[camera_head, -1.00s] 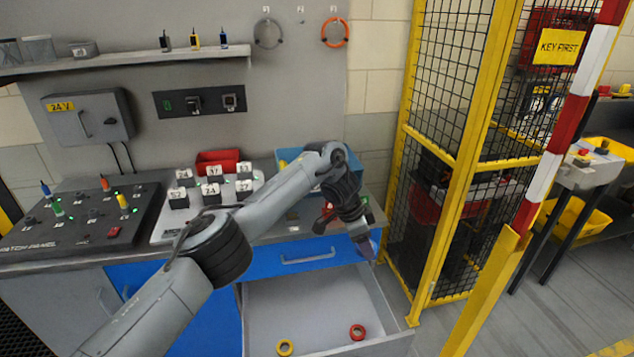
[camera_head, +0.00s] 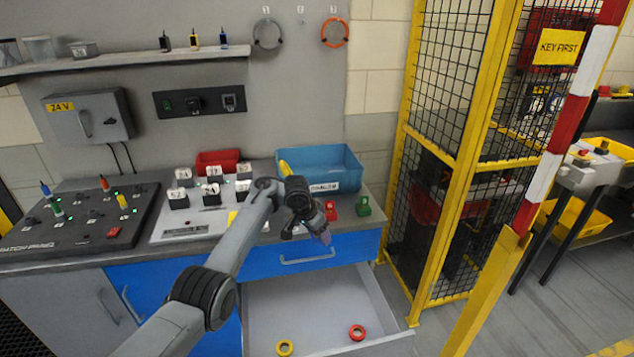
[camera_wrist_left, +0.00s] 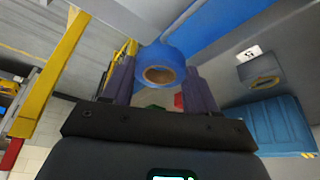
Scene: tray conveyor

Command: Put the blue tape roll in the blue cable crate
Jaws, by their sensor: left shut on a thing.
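The blue tape roll (camera_wrist_left: 160,66) is between the fingers of my left gripper (camera_wrist_left: 158,85) in the left wrist view, with its hole facing the camera. In the head view my left gripper (camera_head: 322,236) is shut and points down in front of the bench edge, above the open drawer; the roll cannot be made out there. The blue cable crate (camera_head: 338,172) stands at the back right of the bench, behind and above the gripper, with a white label and something yellow inside. It also shows at the right of the left wrist view (camera_wrist_left: 270,125). My right gripper is not in view.
The open drawer (camera_head: 262,300) holds a yellow roll (camera_head: 285,347) and a red roll (camera_head: 357,332). Red (camera_head: 331,210) and green (camera_head: 363,206) items sit before the crate. A red bin (camera_head: 217,161) stands left of it. A yellow-framed mesh fence (camera_head: 480,130) rises at right.

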